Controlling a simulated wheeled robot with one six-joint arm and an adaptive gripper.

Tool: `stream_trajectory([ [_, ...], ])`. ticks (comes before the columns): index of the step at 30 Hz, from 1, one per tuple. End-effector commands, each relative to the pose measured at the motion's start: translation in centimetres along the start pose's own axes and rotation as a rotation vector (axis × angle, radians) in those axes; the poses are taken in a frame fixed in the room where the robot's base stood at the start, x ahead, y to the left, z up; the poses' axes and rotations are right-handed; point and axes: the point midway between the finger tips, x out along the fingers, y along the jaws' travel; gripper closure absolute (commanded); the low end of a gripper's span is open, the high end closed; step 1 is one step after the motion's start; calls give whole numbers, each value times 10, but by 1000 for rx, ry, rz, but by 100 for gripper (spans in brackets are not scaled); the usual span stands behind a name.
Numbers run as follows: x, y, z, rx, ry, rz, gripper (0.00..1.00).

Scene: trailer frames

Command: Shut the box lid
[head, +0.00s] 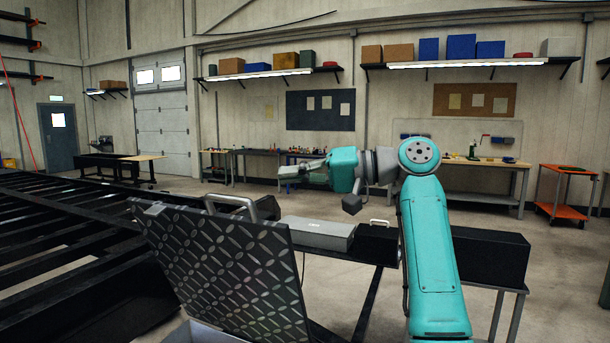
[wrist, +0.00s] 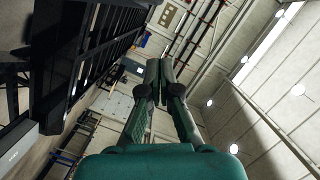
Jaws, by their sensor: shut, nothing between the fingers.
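The box lid (head: 228,265) is a grey diamond-plate panel in the head view. It stands open, tilted up, at the lower left. Part of the box body (head: 195,334) shows at the bottom edge below it; most of the box is hidden or out of frame. My gripper (head: 284,172) is up behind and to the right of the lid, pointing left, apart from it. In the wrist view, my gripper (wrist: 161,72) has its fingertips together with nothing between them. The lid is not clearly seen in the wrist view.
A black trailer frame (head: 60,225) fills the left side. Workbenches (head: 480,178) and an orange cart (head: 568,190) stand along the far wall. Open floor lies between.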

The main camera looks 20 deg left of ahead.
Motion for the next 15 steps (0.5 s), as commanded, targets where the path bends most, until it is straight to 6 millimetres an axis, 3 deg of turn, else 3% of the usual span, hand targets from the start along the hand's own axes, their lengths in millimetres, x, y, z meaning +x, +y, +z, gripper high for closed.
stream_trajectory([
  [9,55,0,1,-1,-2,-1,100],
  [15,59,1,22,-2,0,0,100],
])
